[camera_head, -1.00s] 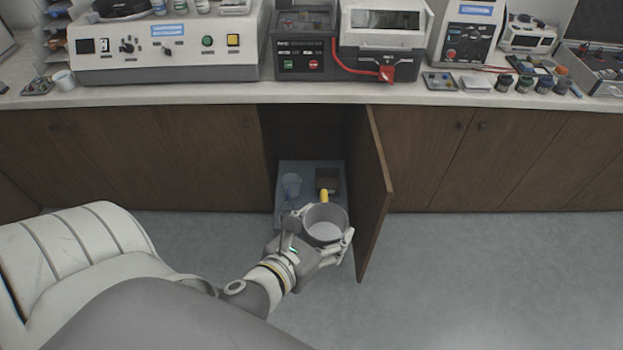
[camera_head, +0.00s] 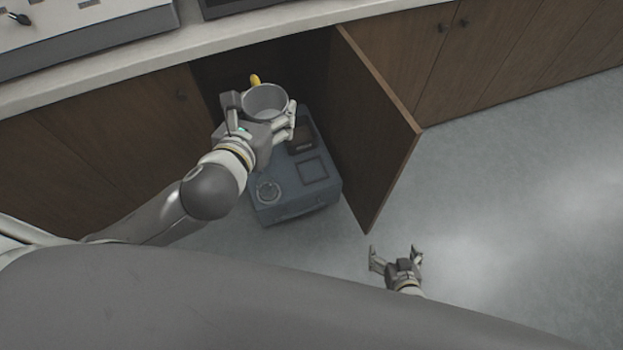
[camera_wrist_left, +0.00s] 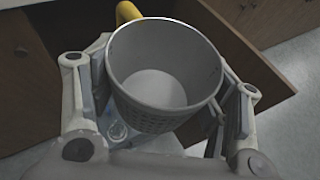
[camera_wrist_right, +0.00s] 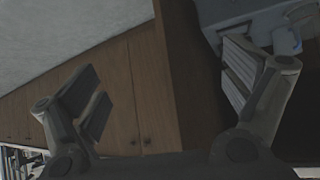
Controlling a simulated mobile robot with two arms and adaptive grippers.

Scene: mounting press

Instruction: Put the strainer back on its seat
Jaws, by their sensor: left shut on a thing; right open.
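The strainer (camera_head: 265,103) is a grey cup, perforated low on its wall in the left wrist view (camera_wrist_left: 165,85). My left gripper (camera_head: 260,106) is shut around it and holds it upright above the grey-blue unit (camera_head: 322,205) at the cabinet opening. A yellow part (camera_head: 255,79) shows behind the cup; I cannot tell whether it belongs to it. The unit's top has a round ring (camera_head: 268,190) at front left and a square outline (camera_head: 312,170) to its right. The strainer is apart from both. My right gripper (camera_head: 396,254) is open and empty above the floor.
The open cabinet door (camera_head: 372,130) stands right of the unit, between it and the clear floor (camera_head: 510,200). The counter edge (camera_head: 220,38) runs above the opening. A dark box-like part (camera_head: 300,135) is at the unit's back.

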